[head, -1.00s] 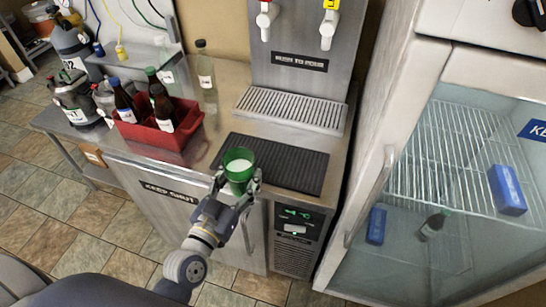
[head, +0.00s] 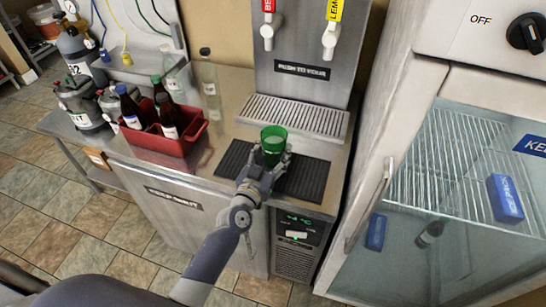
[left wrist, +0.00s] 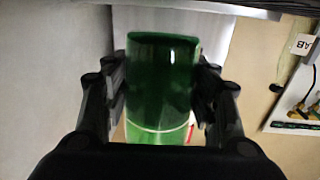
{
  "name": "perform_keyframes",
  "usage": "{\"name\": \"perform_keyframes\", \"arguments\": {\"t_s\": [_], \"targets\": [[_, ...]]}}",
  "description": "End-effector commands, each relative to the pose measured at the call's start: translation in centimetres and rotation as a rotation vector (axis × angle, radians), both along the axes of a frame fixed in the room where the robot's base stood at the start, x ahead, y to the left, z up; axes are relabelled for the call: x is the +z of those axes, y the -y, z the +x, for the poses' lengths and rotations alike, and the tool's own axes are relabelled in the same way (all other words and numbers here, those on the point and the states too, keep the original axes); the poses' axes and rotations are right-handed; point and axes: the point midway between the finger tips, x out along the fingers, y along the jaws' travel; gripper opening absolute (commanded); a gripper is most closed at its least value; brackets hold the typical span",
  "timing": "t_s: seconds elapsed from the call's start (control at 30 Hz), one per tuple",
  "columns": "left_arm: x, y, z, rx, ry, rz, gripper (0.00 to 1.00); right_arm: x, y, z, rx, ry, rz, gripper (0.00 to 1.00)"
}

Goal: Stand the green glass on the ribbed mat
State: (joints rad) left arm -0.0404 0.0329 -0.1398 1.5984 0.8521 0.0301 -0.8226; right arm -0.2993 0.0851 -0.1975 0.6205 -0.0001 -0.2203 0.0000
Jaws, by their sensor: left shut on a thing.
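The green glass (head: 273,140) is upright over the middle of the ribbed mat in the head view. My left gripper (head: 271,158) is shut on it, with a finger on each side. In the left wrist view the green glass (left wrist: 162,85) fills the space between the two fingers of the left gripper (left wrist: 160,100). The dark ribbed mat (head: 309,180) lies on the steel counter, partly hidden behind the gripper and glass. I cannot tell whether the base of the glass touches the mat. My right gripper is not in view.
A red crate (head: 160,143) with bottles stands on the counter (head: 212,160) to the left. A clear bottle (head: 208,75) stands behind it. The drip tray (head: 296,117) and tap tower (head: 303,68) are behind the mat. A glass-door fridge (head: 450,180) stands at the right.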

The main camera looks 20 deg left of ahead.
Motion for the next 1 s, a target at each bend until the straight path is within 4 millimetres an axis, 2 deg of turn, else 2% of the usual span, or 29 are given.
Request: {"name": "perform_keyframes", "arguments": {"t_s": [0.03, 0.13, 0.57, 0.6, 0.67, 1.0], "targets": [[-1.3, -0.2, -0.1, 0.0, -0.005, 0.007, 0.24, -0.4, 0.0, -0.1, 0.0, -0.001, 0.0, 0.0], [-2.2, -0.1, 0.0, 0.0, -0.003, 0.003, 0.24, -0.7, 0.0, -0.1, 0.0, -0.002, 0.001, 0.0], [-2.8, -0.1, -0.1, 0.001, -0.002, 0.0, 0.24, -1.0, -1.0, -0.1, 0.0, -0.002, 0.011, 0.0], [-2.9, -0.1, -0.1, 0.0, -0.005, 0.001, 0.61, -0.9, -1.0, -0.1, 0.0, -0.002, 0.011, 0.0], [-2.8, -0.1, -0.1, 0.0, -0.005, 0.001, 0.74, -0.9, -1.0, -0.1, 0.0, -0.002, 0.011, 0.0], [-2.8, -0.1, -0.2, 0.0, -0.005, 0.002, 0.74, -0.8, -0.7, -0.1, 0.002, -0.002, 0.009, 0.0]]}}
